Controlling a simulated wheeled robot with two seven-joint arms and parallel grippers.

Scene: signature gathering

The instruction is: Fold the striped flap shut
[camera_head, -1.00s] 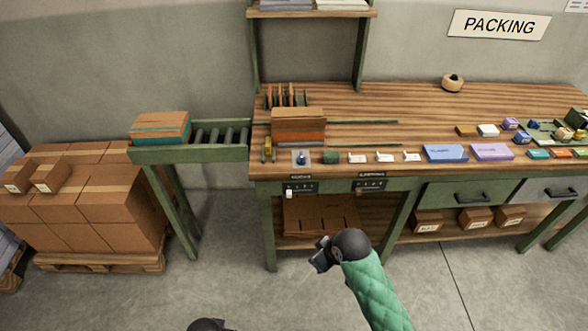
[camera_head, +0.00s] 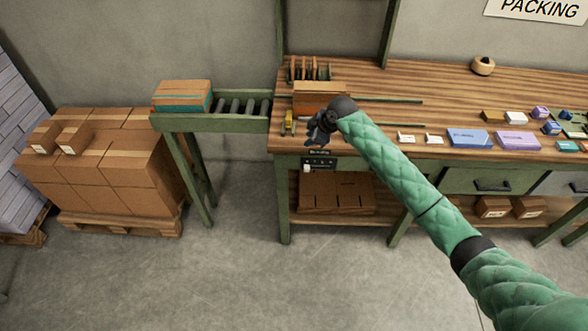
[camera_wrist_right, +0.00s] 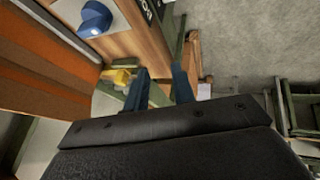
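A brown box with an orange band (camera_head: 318,103) stands at the left end of the wooden workbench (camera_head: 400,85). In the right wrist view its brown and orange stripes (camera_wrist_right: 40,62) fill the left side; I cannot tell which part is the flap. My right gripper (camera_head: 316,130) is at the bench's front edge, just in front of the box and apparently apart from it. In the right wrist view my right gripper (camera_wrist_right: 160,86) has two dark blue fingers with an empty gap between them. My left gripper is out of view.
A yellow tool (camera_head: 288,122) lies left of my right gripper; a blue-topped item (camera_wrist_right: 95,18) shows in the wrist view. A roller conveyor (camera_head: 215,122) bearing a taped box (camera_head: 182,95) adjoins the bench. Small boxes (camera_head: 468,138) line the bench's front right.

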